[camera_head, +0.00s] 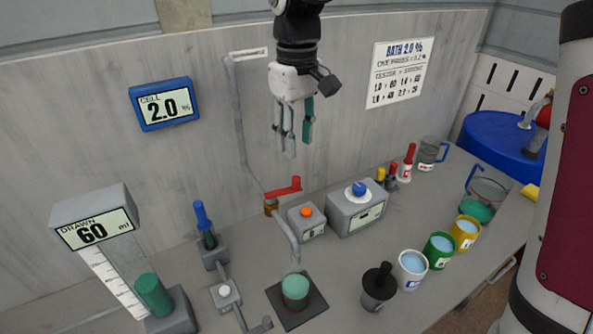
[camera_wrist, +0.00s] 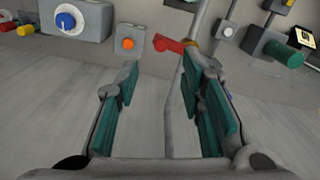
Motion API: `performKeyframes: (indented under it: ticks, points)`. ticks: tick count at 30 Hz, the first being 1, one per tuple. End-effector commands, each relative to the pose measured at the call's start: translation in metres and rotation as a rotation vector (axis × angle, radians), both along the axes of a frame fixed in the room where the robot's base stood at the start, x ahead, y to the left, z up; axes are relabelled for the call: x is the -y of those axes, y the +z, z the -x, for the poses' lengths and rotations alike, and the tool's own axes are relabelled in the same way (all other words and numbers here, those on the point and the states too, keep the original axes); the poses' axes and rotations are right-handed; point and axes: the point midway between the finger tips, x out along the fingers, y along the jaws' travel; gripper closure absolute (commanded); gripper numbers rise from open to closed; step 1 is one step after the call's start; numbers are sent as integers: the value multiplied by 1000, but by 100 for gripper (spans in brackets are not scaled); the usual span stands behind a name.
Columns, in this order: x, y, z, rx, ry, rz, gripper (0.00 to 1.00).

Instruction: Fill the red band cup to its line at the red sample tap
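The red tap lever (camera_head: 284,188) points right from a brass-coloured valve on the back wall, above a grey curved spout (camera_head: 290,237). A clear jug (camera_head: 429,150) with a blue handle and a small red-marked label stands at the back right. My gripper (camera_head: 293,138) is open and empty, in the air above the lever. In the wrist view, the red lever (camera_wrist: 170,45) shows beyond the open fingers (camera_wrist: 163,95).
White (camera_head: 410,269), green (camera_head: 439,250) and yellow (camera_head: 465,232) cups hold pale blue liquid at the right. A dark cup (camera_head: 378,289) stands nearer. A blue-dial box (camera_head: 356,210) and orange-button box (camera_head: 306,221) sit right of the tap. The drawn display (camera_head: 95,230) reads 60 ml.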

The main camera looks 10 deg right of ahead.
Motion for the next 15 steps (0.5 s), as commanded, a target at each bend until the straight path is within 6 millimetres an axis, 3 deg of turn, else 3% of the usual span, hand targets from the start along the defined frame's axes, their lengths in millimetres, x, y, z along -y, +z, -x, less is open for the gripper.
performKeyframes:
  ticks: [9,15]
  points:
    - [0,-62,3,-5,0,0,65]
    - [0,-87,2,-2,-2,0,65]
